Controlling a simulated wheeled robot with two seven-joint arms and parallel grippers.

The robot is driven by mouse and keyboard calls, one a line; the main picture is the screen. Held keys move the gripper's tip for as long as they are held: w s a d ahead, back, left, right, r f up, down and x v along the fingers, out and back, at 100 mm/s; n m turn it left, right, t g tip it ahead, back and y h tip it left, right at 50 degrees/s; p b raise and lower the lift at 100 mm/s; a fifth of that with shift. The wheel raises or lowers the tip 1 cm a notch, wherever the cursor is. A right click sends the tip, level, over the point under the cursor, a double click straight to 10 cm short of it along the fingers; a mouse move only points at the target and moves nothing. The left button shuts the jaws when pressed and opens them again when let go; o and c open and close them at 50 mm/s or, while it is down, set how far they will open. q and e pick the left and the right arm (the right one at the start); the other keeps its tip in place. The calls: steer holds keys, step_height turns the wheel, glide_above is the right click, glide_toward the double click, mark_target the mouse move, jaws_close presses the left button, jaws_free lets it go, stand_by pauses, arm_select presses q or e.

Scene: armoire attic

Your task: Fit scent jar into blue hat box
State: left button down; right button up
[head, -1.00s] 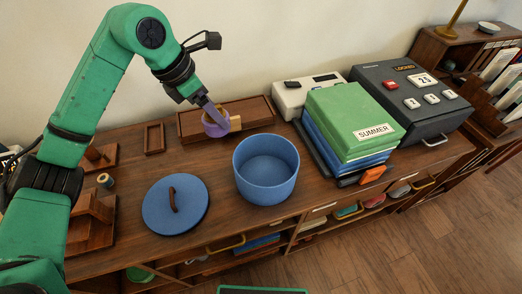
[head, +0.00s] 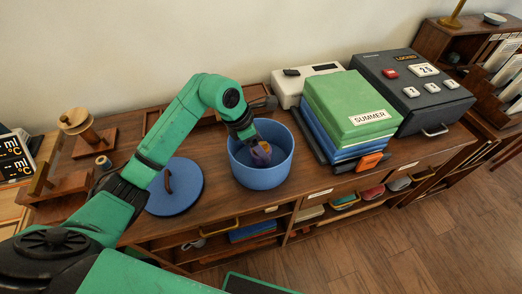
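The blue hat box (head: 249,178) is a round open tub on the wooden dresser top. Its blue lid (head: 183,197) with a brown handle lies flat to its left, partly behind my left arm. The purple scent jar (head: 262,155) is inside the box's opening, at the fingers of my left gripper (head: 258,146). The gripper points down into the box and appears closed on the jar. The jar looks slightly tilted; whether it touches the box floor cannot be told. My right gripper is not in view.
A wooden tray (head: 207,118) lies behind the box, partly hidden by my arm. Green and blue binders (head: 345,110), a white device (head: 290,90) and a dark locked case (head: 412,90) stand to the right. A wooden spool stand (head: 95,140) is at the left.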

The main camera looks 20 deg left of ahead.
arm_select(q)
step_height(320, 180, down, 3)
steer(key=shift+r, duration=0.1)
jaws_free()
steer(key=shift+f, duration=0.2)
steer(key=shift+r, duration=0.3)
steer(key=v, duration=1.1)
steer(key=shift+a+r+b, duration=0.15)
steer(key=shift+r+b, duration=0.2)
steer(key=shift+r, duration=0.05)
